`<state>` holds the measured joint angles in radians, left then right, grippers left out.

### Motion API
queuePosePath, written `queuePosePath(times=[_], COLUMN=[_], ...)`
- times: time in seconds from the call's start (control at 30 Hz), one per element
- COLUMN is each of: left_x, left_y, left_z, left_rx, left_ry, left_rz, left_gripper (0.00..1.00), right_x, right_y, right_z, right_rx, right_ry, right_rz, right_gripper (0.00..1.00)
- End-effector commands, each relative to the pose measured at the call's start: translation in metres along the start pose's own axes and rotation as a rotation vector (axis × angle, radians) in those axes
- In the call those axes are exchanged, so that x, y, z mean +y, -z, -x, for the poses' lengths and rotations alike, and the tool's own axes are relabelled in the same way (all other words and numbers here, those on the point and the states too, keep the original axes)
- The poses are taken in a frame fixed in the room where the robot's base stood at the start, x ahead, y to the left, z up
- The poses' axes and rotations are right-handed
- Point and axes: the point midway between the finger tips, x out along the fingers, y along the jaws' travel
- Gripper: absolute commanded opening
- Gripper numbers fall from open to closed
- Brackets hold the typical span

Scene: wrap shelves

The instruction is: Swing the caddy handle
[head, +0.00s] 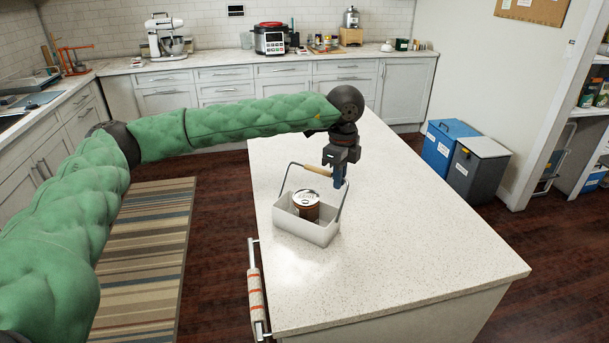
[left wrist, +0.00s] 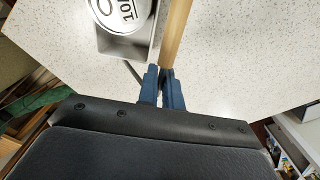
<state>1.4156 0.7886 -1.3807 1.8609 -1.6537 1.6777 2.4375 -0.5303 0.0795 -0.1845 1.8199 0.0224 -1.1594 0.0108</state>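A white open caddy (head: 309,232) stands on the pale speckled island counter. Its handle, a wooden grip (head: 318,170) on wire side arms, stands raised above the tray. A labelled can (head: 306,203) sits in it. My left gripper (head: 339,184) points down at the right end of the grip, close to the right wire arm. In the left wrist view, its blue fingers (left wrist: 161,74) are close together with no object clearly between them. The grip (left wrist: 177,30) runs away just beyond the tips; contact is unclear. The can (left wrist: 122,12) shows at the top. My right gripper is not in view.
The island counter (head: 420,260) is clear around the caddy. A towel (head: 255,295) hangs on a rail at its left side. Blue (head: 447,143) and grey (head: 478,165) bins stand on the floor to the right. A striped rug (head: 145,260) lies left.

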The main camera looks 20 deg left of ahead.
Motion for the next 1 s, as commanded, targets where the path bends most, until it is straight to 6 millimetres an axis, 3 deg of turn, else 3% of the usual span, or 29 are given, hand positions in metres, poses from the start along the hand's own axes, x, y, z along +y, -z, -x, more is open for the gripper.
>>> queuePosePath(times=[0.6,1.0], left_x=[-0.018,-0.019], left_y=[0.001,0.0], left_z=[-0.015,-0.015], left_rx=[0.001,0.001], left_ry=[0.0,0.0], left_rz=[-0.002,-0.001], left_gripper=[0.03,0.03], right_x=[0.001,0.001], right_y=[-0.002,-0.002], right_z=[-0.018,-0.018], right_rx=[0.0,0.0], right_ry=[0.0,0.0], right_rz=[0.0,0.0], right_gripper=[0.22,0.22])
